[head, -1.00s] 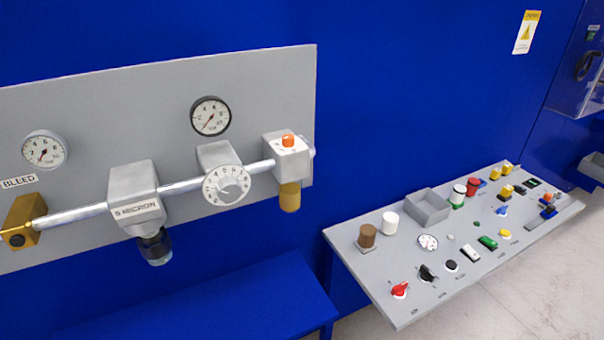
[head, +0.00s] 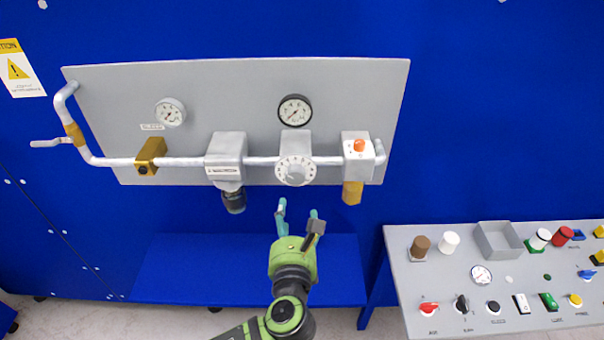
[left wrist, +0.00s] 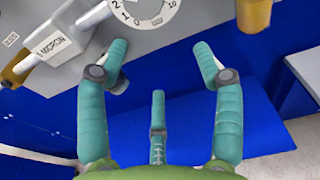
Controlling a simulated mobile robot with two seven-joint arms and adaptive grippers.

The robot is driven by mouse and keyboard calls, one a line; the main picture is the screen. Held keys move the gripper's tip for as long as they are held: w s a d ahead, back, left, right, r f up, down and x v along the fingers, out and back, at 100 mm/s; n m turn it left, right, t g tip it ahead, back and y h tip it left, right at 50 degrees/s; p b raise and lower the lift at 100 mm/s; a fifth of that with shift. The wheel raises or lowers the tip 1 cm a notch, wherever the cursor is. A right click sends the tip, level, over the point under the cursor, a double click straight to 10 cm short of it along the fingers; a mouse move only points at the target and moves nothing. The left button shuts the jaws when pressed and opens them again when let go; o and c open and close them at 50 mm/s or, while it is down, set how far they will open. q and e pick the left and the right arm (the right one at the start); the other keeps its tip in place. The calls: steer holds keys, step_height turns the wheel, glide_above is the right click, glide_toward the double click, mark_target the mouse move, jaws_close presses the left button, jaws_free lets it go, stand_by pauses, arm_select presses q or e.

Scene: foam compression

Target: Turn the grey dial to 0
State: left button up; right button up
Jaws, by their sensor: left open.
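The grey dial (head: 295,170) is a round, pale knob with dark numerals round its rim. It sits on the pipe of the wall panel, right of centre. In the left wrist view the dial (left wrist: 145,12) is at the top edge, partly cut off, with a 0 and a 10 legible. My left gripper (head: 298,213) is below the dial in the head view, apart from it, fingers pointing up. In the left wrist view its teal fingers (left wrist: 165,65) are spread and empty. My right gripper is not in view.
A filter body (head: 225,160) with a dark lower end hangs left of the dial. A regulator with an orange knob (head: 359,146) and brass bowl is to its right. Two gauges are above. A blue ledge (head: 190,268) lies below. A control console (head: 450,285) stands at right.

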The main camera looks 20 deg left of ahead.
arm_select(q)
steer(key=m+t, duration=0.1)
steer(key=m, duration=0.1)
glide_toward(295, 177)
steer(key=w, duration=0.2)
steer(key=p+x, duration=0.2)
steer(key=x, duration=0.3)
steer(key=shift+w+a, duration=0.1)
steer(key=shift+a, duration=0.1)
steer(key=shift+w+a+f+p, duration=0.2)
steer(key=shift+w+p, duration=0.15)
steer(key=shift+w, duration=0.25)
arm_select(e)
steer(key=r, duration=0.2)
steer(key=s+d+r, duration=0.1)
arm_select(q)
steer(key=c, duration=1.1)
steer(key=shift+r, duration=0.1)
steer(key=shift+c, duration=0.2)
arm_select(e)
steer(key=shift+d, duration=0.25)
